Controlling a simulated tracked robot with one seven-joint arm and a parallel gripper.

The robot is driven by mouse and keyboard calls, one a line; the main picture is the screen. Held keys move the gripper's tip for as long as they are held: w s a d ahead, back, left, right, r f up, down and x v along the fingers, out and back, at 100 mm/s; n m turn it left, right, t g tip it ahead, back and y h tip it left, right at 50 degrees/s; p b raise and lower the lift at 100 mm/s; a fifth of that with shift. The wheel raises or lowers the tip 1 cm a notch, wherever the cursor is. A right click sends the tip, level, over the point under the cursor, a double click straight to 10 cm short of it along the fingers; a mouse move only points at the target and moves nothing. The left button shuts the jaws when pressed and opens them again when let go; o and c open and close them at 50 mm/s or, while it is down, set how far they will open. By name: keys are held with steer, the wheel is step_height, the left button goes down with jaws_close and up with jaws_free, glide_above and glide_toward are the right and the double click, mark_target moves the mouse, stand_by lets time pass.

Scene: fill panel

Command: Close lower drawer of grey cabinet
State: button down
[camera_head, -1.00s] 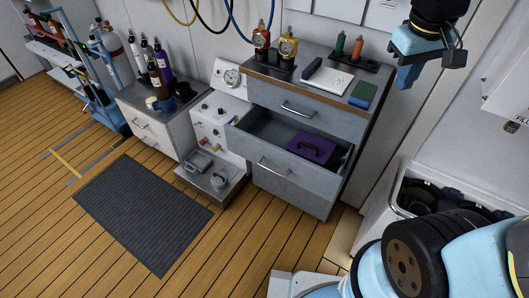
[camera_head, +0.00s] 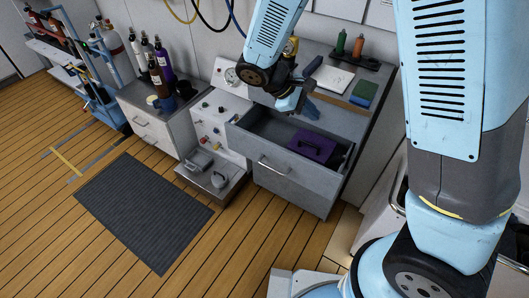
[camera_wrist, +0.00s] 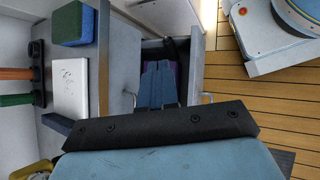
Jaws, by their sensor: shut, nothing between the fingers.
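The grey cabinet (camera_head: 345,112) stands against the wall. Its lower drawer (camera_head: 290,178) is pulled out, with a bar handle on its front. A purple box (camera_head: 311,147) lies inside the open drawer. The upper drawer looks closed; my gripper partly hides it. My gripper (camera_head: 310,108) is shut and empty, in front of the upper drawer and above the open lower drawer. In the wrist view, the fingers (camera_wrist: 157,68) are together and cover part of the drawer and the purple box (camera_wrist: 176,70). I cannot tell any contact with the drawer.
A white panel with gauges and a lower cabinet (camera_head: 150,132) stand to the left. A dark mat (camera_head: 143,213) lies on the clear wooden floor.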

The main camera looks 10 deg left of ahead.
steer(key=s+a+f+n+t+h, duration=0.25)
steer(key=a+f+n+t, duration=0.35)
steer(key=a+f, duration=0.45)
steer(key=n+t+y, duration=0.4)
steer(key=n+t, duration=0.5)
steer(key=n, duration=0.2)
glide_toward(269, 146)
steer(key=x, duration=0.6)
steer(key=shift+w, duration=0.4)
